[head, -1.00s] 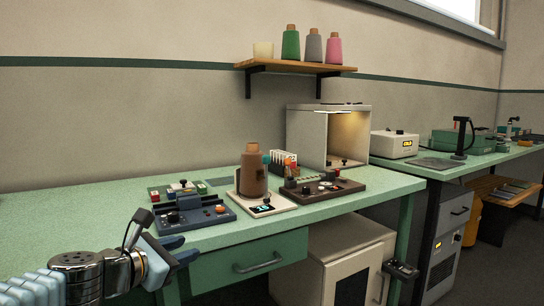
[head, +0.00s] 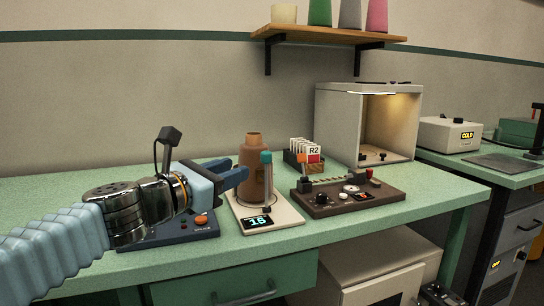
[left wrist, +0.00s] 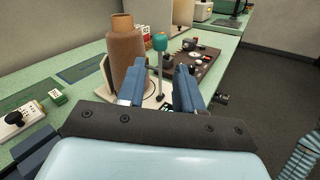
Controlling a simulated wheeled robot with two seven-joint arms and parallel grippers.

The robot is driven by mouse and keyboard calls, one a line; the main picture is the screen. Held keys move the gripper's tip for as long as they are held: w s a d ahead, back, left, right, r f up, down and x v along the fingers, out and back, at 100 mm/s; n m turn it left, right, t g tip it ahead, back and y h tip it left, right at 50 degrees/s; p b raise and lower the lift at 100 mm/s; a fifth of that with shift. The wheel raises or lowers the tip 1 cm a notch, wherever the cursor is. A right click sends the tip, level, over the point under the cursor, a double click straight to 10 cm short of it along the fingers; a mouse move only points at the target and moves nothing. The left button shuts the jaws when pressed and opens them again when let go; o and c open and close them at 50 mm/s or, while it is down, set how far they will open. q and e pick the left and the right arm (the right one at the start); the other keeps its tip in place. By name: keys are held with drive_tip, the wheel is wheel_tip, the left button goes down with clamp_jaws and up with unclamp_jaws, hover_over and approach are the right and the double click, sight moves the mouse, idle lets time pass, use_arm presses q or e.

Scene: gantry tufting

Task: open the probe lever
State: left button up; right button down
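The lever, a thin upright grey rod with a teal knob (head: 266,158), stands on a pale base (head: 287,217) with a display reading 15. A brown yarn cone (head: 252,180) stands on the same base, left of the lever. My left gripper (head: 238,176) is open and empty, left of the cone and lever in the head view. In the left wrist view its two blue fingers (left wrist: 158,78) are spread, and the teal knob (left wrist: 160,42) and rod appear between them, ahead of the tips. I see no contact. My right gripper is not in view.
A brown control board (head: 370,197) lies right of the base, with a card holder (head: 303,155) behind it. A dark blue device (head: 185,234) sits under my left wrist. A lit booth (head: 345,125) stands at the back.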

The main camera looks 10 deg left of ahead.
sight(262, 159)
use_arm(q)
drive_tip(key=x, duration=1.1)
drive_tip(key=shift+w+d, duration=0.1)
drive_tip(key=shift+w, duration=0.2)
clamp_jaws()
